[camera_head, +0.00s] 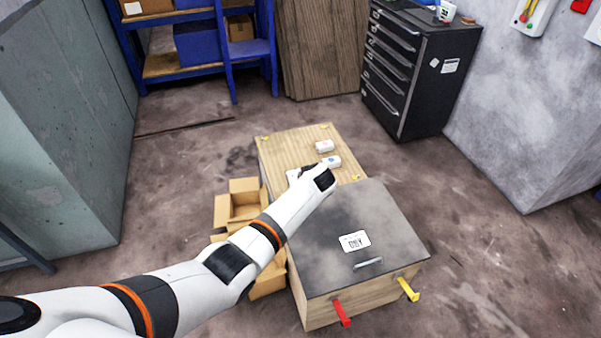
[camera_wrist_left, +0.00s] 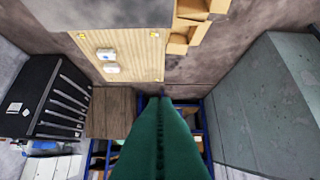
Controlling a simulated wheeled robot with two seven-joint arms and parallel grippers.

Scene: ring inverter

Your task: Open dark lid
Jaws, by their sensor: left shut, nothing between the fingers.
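The dark lid (camera_head: 330,220) is a flat grey-black panel covering the near part of a wooden crate. It lies closed, with a white label (camera_head: 355,241) and a small metal handle (camera_head: 368,263) near its front edge. Its edge also shows at the top of the left wrist view (camera_wrist_left: 100,12). My left arm reaches across the lid's far left corner; its wrist hides most of the gripper in the head view. In the left wrist view my left gripper (camera_wrist_left: 163,98) appears as a green tapered shape, shut and empty, away from the handle. My right gripper is out of view.
A red clip (camera_head: 342,313) and a yellow clip (camera_head: 408,289) stick out from the crate's front. Two small white boxes (camera_head: 325,146) sit on the crate's bare wooden top. Open cardboard boxes (camera_head: 243,199) stand left of it. A black drawer cabinet (camera_head: 415,70) stands behind right.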

